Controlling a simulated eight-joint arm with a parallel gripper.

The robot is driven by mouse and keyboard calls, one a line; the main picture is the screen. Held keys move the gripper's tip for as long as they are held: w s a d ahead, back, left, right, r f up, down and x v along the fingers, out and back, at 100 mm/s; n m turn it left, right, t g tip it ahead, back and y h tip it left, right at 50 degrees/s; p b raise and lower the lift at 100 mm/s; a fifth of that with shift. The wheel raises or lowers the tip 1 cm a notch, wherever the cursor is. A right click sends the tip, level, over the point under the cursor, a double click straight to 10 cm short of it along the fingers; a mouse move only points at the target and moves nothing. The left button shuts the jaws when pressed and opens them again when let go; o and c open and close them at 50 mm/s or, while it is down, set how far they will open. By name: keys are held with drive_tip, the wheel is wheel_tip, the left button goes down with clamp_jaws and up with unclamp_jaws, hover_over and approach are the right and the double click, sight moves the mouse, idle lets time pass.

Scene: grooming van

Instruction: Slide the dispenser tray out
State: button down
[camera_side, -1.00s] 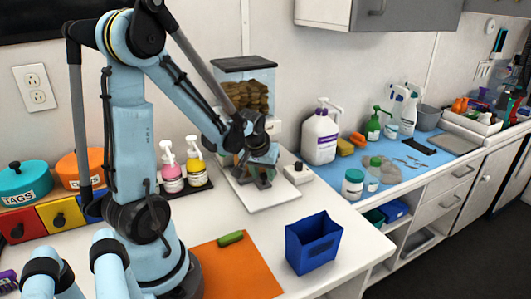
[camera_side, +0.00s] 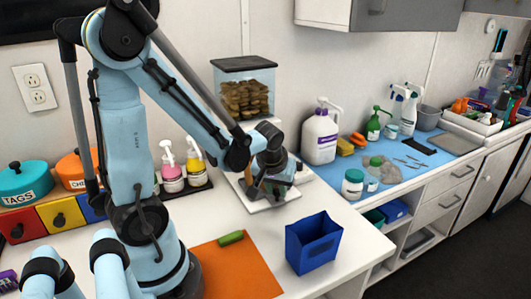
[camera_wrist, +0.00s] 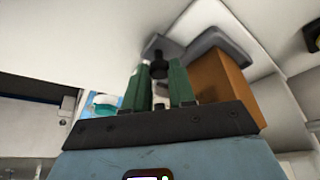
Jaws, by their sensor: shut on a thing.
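The dispenser (camera_side: 246,97) is a clear bin of brown treats with a dark lid, at the back of the counter in the side view. A white plate (camera_side: 288,200) lies in front of its foot. My gripper (camera_side: 266,190) is low over this plate, in front of the dispenser. In the wrist view, the green fingers of my gripper (camera_wrist: 160,75) are closed around a dark knob (camera_wrist: 158,66) on a grey piece (camera_wrist: 164,47). My gripper and wrist hide most of the tray in the side view, so I cannot tell how far out it is.
Pink and yellow pump bottles (camera_side: 196,165) stand left of the dispenser. A white jug (camera_side: 320,138) stands to its right. A blue bin (camera_side: 313,243) and an orange mat (camera_side: 238,268) are nearer the front. The counter between them and the plate is clear.

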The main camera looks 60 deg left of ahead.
drive_tip(key=d, duration=0.5)
drive_tip(key=c, duration=0.9)
unclamp_jaws()
drive_tip(key=shift+c, duration=0.2)
drive_tip(key=shift+r, duration=0.1)
drive_tip(key=v, duration=1.2)
drive_tip(key=d+m+t+h, duration=0.1)
drive_tip(key=m, duration=0.2)
drive_tip(key=d+m+t+h, duration=0.1)
drive_tip(key=m, duration=0.2)
drive_tip(key=w+d+f+m+t+h, duration=0.1)
drive_tip(key=m+t, duration=0.1)
drive_tip(key=m, duration=0.1)
drive_tip(key=shift+d+f, duration=0.1)
drive_tip(key=shift+d, duration=0.2)
